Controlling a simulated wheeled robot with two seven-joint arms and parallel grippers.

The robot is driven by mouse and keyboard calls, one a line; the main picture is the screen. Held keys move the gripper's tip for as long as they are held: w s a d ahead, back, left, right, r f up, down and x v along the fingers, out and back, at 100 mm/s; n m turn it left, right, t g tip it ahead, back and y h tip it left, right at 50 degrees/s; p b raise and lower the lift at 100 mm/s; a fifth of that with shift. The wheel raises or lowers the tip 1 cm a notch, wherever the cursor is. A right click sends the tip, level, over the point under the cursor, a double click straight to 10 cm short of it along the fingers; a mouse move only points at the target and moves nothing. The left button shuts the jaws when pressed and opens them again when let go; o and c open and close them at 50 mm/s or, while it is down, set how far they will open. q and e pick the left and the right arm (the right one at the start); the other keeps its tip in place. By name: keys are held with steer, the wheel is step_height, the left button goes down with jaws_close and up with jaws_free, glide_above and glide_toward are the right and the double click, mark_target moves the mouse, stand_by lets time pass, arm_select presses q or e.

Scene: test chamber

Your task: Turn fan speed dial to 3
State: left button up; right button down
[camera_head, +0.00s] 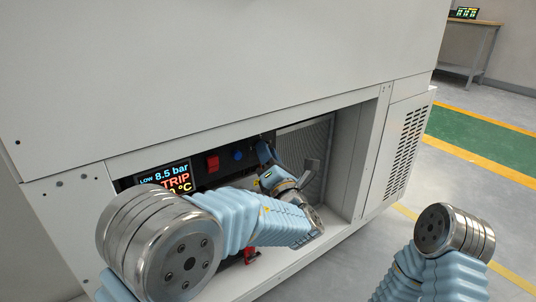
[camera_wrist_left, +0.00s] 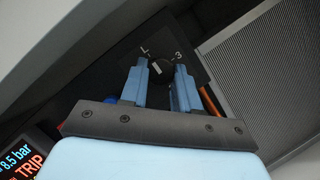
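The round black fan speed dial (camera_wrist_left: 162,70) shows in the left wrist view on a dark panel, with a white line on its face. Printed marks stand around it, with a "3" at its upper right. My left gripper (camera_wrist_left: 161,72) has its two blue fingers apart, one on each side of the dial. I cannot tell whether they touch it. In the head view my left gripper (camera_head: 265,153) reaches into the cabinet recess and hides the dial. My right gripper is not in view.
A mesh panel (camera_wrist_left: 265,80) lies right of the dial. Floor at the right is free.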

arm_select(q)
jaws_close()
